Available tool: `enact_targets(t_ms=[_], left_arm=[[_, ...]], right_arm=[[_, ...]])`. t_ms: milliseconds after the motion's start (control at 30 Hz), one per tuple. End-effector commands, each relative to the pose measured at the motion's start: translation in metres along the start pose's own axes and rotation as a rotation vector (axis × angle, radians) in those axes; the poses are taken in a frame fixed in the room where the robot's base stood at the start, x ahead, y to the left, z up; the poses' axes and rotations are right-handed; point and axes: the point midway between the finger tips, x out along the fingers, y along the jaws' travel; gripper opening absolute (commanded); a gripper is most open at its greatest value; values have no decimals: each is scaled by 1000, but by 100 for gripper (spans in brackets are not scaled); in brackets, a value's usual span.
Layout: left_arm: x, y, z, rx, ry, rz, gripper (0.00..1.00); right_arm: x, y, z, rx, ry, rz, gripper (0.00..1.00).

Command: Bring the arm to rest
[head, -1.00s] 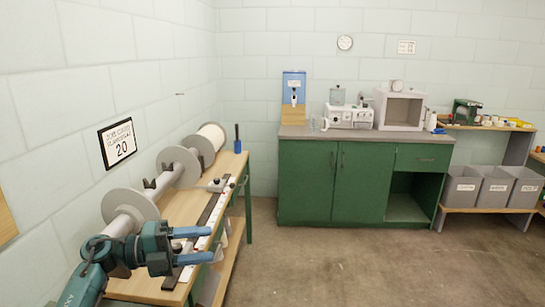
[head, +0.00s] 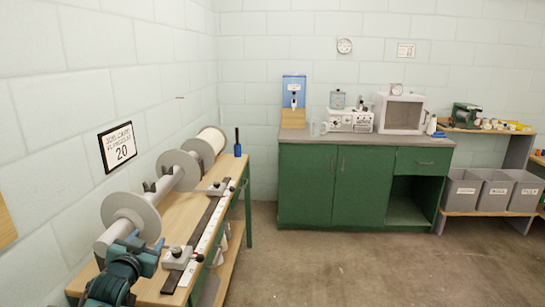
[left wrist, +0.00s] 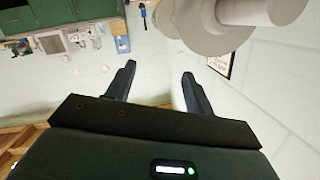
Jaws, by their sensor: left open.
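That view is turned over, with a grey roller flange (left wrist: 205,25) beyond the fingers. My right gripper is in neither view.
A grey roller with flanges (head: 131,213) runs along the bench by the wall. A rail (head: 208,233) with clamps (head: 178,256) lies along the bench's right side. A green cabinet (head: 308,182) stands at the back. The floor (head: 330,260) between is clear.

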Motion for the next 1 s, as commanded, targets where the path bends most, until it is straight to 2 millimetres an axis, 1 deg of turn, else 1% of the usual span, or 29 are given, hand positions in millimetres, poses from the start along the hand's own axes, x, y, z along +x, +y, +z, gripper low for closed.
enact_targets(t_ms=[33, 67, 167, 200, 267, 300, 367, 400, 467, 500, 600, 700, 800, 833, 900, 1000], left_arm=[[-12, 17, 18, -1, -20, 26, 53], [-19, 27, 28, -3, -31, 42, 53], [-49, 63, 63, -13, -73, 99, 53], [-64, 79, 78, -19, -92, 125, 53], [-91, 104, 101, -32, -126, 166, 53], [-112, 120, 116, -45, -149, 195, 53], [-146, 145, 136, -66, -186, 237, 53], [-170, 160, 147, -83, -211, 264, 53], [-206, 180, 162, -111, -249, 301, 53], [-229, 191, 169, -130, -272, 322, 53], [-278, 212, 180, -174, -325, 363, 53], [-313, 224, 184, -208, -363, 387, 53], [-332, 229, 184, -228, -384, 400, 53], [-335, 230, 184, -231, -387, 401, 53], [-338, 231, 184, -235, -392, 404, 53], [-339, 232, 184, -236, -392, 404, 53]], right_arm=[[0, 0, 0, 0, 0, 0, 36], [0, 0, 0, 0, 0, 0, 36], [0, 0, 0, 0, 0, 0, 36], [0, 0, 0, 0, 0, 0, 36], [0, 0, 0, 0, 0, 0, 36], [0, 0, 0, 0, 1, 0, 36], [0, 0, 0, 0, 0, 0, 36], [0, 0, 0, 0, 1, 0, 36], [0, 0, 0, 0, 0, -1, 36], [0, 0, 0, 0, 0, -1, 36], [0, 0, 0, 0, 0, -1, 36], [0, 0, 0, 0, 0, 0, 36], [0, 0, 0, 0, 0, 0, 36], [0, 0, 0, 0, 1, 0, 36], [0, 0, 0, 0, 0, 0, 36], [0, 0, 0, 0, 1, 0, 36]])
